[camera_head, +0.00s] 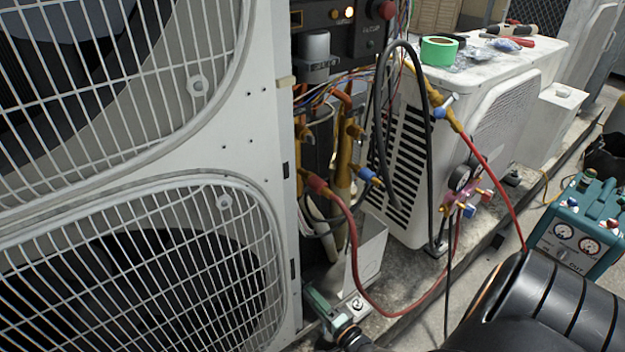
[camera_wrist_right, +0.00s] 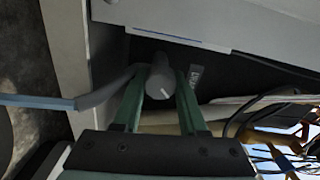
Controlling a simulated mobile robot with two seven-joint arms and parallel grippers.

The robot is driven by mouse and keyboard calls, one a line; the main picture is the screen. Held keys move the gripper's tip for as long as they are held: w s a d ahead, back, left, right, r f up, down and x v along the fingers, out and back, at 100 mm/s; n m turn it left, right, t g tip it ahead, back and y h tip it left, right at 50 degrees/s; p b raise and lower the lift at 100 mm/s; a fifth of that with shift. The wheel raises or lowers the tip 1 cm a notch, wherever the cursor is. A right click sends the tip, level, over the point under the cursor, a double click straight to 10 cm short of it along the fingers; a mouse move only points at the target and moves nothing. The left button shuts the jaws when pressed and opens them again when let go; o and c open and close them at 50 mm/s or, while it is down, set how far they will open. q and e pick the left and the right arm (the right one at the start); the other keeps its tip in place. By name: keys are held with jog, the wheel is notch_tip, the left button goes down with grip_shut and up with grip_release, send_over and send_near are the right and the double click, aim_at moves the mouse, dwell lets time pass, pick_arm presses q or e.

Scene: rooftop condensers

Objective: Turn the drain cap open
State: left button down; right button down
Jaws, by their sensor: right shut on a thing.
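In the head view my right gripper (camera_head: 328,308) is low, at the inner foot of the large white condenser (camera_head: 262,130). The cap cannot be made out there. My left gripper is not in view.
A red hose (camera_head: 365,290) loops down close beside my right gripper. Brass valves and pipes (camera_head: 343,160) stand above it. A metal plate (camera_head: 368,252) is just right of it. A smaller white unit (camera_head: 490,70) and a teal machine (camera_head: 578,228) stand further right.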

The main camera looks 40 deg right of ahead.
jog(key=shift+c, duration=2.3)
grip_release()
jog(key=s+a+p, duration=0.1)
jog(key=s+p, duration=0.1)
jog(key=s, duration=1)
jog(key=shift+s+a, duration=0.2)
